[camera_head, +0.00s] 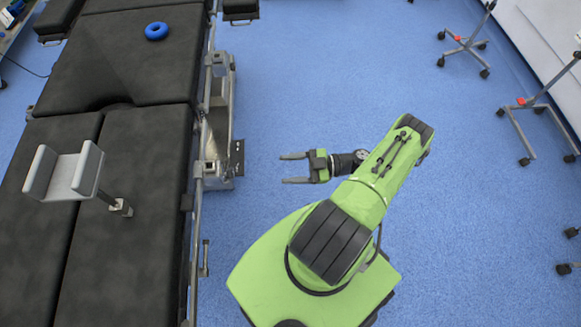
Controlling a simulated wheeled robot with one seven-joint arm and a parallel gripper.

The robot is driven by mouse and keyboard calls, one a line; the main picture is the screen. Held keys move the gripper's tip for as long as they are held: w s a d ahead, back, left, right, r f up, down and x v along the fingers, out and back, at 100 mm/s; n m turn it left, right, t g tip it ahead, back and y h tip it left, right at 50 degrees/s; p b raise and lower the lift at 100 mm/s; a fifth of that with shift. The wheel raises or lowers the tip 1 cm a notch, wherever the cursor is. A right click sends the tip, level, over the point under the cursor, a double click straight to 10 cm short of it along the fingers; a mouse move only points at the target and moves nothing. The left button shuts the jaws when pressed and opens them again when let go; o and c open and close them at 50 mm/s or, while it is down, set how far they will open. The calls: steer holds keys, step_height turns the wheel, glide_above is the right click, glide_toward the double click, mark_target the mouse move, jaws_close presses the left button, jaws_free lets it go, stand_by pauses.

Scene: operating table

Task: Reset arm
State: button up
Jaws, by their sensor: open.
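My gripper (294,168) is open and empty, its two grey fingers apart and pointing left. It is over the blue floor, to the right of the operating table's side rail and apart from it. My green arm is bent, with its elbow at the upper right of the gripper and its base at the lower middle. The black padded operating table (140,225) fills the left of the view.
A blue ring (156,31) lies on the table's far part. A grey padded support (64,172) stands on the nearer pads. Wheeled stands (464,44) (536,104) are at the right. The blue floor (330,70) beyond my arm is clear.

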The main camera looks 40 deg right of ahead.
stand_by(0.3)
steer(key=w+a+r+m+g+h+p, duration=0.25)
steer(key=r+g+h, duration=0.2)
steer(key=r, duration=0.75)
steer(key=w+a+r+m+g+h+p, duration=0.1)
steer(key=w+a+r+g+h+p, duration=0.35)
steer(key=r, duration=0.75)
steer(key=s+a+r+m+t+h+p, duration=0.1)
steer(key=s+r+m, duration=0.4)
steer(key=r, duration=0.5)
steer(key=s+a+r+m+t+h+p, duration=0.2)
steer(key=s+a+r+m+t+h, duration=0.1)
steer(key=s+r, duration=0.7)
steer(key=shift+a+r+m+h, duration=0.15)
steer(key=shift+a+m+h, duration=0.65)
steer(key=shift+a+m, duration=0.25)
